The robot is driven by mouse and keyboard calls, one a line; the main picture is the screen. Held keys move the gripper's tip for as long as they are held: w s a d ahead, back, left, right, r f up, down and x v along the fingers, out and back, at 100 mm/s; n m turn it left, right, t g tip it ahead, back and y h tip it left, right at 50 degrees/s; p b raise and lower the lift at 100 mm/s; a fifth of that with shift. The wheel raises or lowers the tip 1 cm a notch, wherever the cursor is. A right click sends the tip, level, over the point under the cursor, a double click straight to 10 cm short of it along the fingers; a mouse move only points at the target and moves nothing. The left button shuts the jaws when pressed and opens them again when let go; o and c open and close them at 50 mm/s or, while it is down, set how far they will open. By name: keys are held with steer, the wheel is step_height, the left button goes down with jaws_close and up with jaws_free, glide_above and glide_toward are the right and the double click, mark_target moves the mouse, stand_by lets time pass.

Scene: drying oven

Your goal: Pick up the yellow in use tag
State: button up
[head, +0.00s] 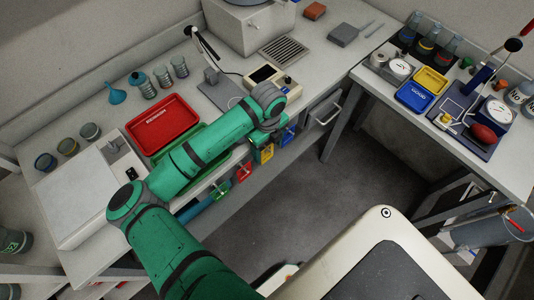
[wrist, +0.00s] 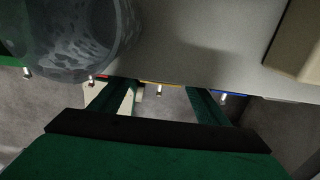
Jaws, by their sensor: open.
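The yellow tag (head: 264,154) hangs on the front edge of the left bench, between a red tag (head: 244,172) and a blue tag (head: 288,136). A green tag (head: 220,189) hangs further left. In the wrist view, the yellow tag shows as a thin yellow edge (wrist: 160,82) by a small pale peg (wrist: 158,91). My gripper (wrist: 154,94) is open, with its two green fingers on either side of that peg and nothing held. In the head view, the fingers cannot be made out clearly at the arm's end, near the bench edge.
A clear round vessel (wrist: 75,45) is close at upper left in the wrist view. A red tray (head: 148,136), a beige instrument (head: 266,74) and several beakers stand on the left bench. The right bench (head: 503,178) carries a yellow and a blue tray. Open floor (head: 345,180) lies between the benches.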

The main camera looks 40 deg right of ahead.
mark_target(267, 154)
steer(key=shift+w+f, duration=0.2)
steer(key=shift+f, duration=2.45)
steer(key=c, duration=1.1)
steer(key=shift+r, duration=0.1)
steer(key=shift+s+r, duration=0.1)
steer(key=shift+r, duration=0.6)
steer(key=s+d, duration=0.1)
steer(key=s, duration=1.6)
steer(key=shift+s+d, duration=0.25)
steer(key=shift+s, duration=0.15)
